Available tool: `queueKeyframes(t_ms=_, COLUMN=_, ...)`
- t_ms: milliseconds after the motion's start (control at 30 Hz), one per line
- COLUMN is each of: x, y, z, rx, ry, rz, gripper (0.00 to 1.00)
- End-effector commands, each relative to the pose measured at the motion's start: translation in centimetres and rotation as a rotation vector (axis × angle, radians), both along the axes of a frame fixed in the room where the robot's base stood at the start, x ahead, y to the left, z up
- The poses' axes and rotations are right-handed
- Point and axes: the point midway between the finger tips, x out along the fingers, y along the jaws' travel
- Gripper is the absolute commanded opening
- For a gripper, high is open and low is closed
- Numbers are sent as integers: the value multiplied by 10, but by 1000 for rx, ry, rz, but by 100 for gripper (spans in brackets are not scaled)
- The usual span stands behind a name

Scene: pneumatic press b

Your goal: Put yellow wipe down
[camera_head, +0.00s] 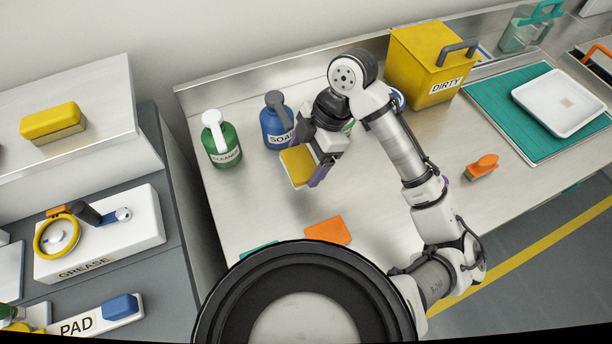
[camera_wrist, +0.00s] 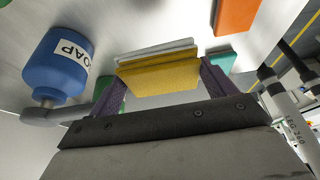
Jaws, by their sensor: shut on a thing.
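The yellow wipe (camera_head: 297,166) is a flat yellow pad held between the fingers of my gripper (camera_head: 310,170), above the metal bench. In the wrist view the yellow wipe (camera_wrist: 158,76) spans the gap between the two purple fingers of my gripper (camera_wrist: 162,82). A pale grey-white layer shows along its far side there. I cannot tell whether the wipe touches the bench. Part of it is hidden behind the gripper in the head view.
A blue SOAP bottle (camera_head: 277,125) and a green CLEANER bottle (camera_head: 221,142) stand left of my gripper. An orange wipe (camera_head: 328,231) lies toward the front. A yellow DIRTY bin (camera_head: 432,62) stands at the back. Bare bench (camera_head: 265,205) lies between the bottles and the orange wipe.

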Motion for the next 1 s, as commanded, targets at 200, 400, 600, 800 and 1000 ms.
queueKeyframes(t_ms=200, x=0, y=0, z=-42, rx=1, ry=2, rz=-3, gripper=54)
queueKeyframes(t_ms=400, x=0, y=0, z=-60, rx=0, ry=2, rz=-1, gripper=54)
queueKeyframes(t_ms=600, x=0, y=0, z=-86, rx=0, ry=1, rz=-2, gripper=54)
queueKeyframes(t_ms=800, x=0, y=0, z=-89, rx=0, ry=0, rz=1, gripper=54)
queueKeyframes(t_ms=1000, x=0, y=0, z=-93, rx=0, ry=0, rz=1, gripper=54)
